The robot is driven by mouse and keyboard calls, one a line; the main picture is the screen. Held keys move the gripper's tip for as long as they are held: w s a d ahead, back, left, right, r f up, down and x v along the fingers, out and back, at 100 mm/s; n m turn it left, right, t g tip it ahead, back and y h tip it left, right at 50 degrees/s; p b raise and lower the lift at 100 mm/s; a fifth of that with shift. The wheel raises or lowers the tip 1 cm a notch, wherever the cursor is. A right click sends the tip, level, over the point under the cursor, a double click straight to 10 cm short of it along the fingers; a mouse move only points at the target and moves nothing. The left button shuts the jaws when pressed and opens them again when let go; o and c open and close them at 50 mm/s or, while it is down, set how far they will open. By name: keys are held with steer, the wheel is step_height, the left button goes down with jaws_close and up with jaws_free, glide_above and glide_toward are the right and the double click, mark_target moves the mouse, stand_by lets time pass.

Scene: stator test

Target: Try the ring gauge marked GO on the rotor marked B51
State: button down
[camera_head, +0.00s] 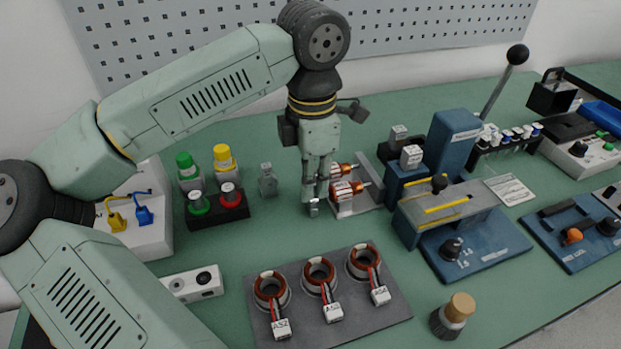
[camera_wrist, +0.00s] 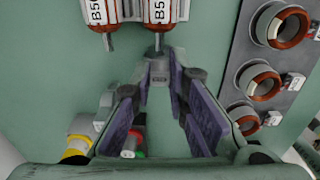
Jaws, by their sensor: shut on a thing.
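Two rotors with copper windings and white labels lie side by side in a light cradle (camera_head: 352,209), the nearer rotor (camera_head: 342,189) and the farther rotor (camera_head: 346,170). In the wrist view their labels start with B5, on the left rotor (camera_wrist: 99,12) and the right rotor (camera_wrist: 158,12); the last characters are unclear. My gripper (camera_head: 315,196) points down just left of the rotors, shut on a small grey metal piece (camera_head: 314,208), seemingly a ring gauge. Its marking is unreadable. In the wrist view my gripper (camera_wrist: 158,76) is near the right rotor's shaft end, apparently apart from it.
A similar grey piece (camera_head: 267,181) stands to the left. A dark tray (camera_head: 398,331) with three wound stators lies in front. A rack with green and red caps (camera_head: 218,214) stands left, a blue press (camera_head: 450,150) right. Green table is clear between gripper and tray.

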steer(key=shift+w+d+b, duration=0.3)
steer(key=shift+d+b, duration=0.3)
steer(key=shift+d, duration=0.25)
stand_by(2.3)
steer(key=shift+s+a+b, duration=0.3)
steer(key=shift+a+b, duration=0.15)
steer(key=shift+a, duration=0.5)
stand_by(1.6)
steer(key=shift+a, duration=0.2)
steer(key=shift+r+p, duration=1.6)
steer(key=shift+r, duration=0.95)
